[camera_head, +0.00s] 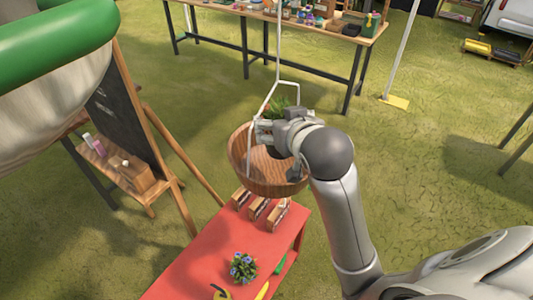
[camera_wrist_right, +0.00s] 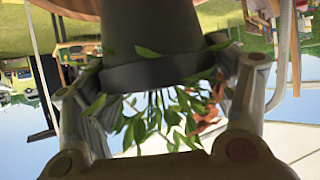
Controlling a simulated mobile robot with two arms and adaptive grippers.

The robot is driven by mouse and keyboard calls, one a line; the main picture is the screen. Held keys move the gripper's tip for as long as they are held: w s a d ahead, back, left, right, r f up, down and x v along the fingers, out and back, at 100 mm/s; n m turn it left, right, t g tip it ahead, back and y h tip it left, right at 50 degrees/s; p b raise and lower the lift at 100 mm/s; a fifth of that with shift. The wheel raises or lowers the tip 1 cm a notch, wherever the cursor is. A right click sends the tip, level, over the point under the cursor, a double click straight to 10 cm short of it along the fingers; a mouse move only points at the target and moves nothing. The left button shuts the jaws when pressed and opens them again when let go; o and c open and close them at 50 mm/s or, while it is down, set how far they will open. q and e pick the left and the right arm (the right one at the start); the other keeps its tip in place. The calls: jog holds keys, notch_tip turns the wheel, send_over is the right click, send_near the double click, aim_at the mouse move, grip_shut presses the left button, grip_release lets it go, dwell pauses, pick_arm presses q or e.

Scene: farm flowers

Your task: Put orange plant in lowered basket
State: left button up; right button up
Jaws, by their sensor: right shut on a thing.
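The lowered basket (camera_head: 240,160) is a round wooden bowl hanging from a pale hanger over the far end of the red table. My right gripper (camera_head: 268,132) is above the basket and in front of its opening in the head view. In the wrist view, my right gripper (camera_wrist_right: 155,85) is shut on the dark grey pot (camera_wrist_right: 152,32) of the plant, which appears upside down there. Green leaves (camera_wrist_right: 150,125) and a little orange show. My left gripper is out of view.
A chalkboard stand (camera_head: 125,120) is at left. A long table (camera_head: 290,22) stands behind.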

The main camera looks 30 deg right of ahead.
aim_at(280, 158)
notch_tip(280, 158, down, 11)
jog(key=shift+r, duration=0.1)
jog(key=w+p, duration=0.1)
jog(key=w, duration=0.1)
jog(key=w+p, duration=0.1)
jog(key=w, duration=0.1)
jog(key=shift+d+r+p, duration=0.15)
jog(key=shift+d+p, duration=0.2)
jog(key=shift+d, duration=0.05)
jog(key=shift+f, duration=0.6)
jog(key=shift+s+f, duration=0.1)
jog(key=shift+f, duration=0.1)
jog(key=shift+f, duration=0.15)
jog(key=o, duration=1.1)
jog(key=shift+f, duration=0.1)
jog(key=shift+o, duration=0.6)
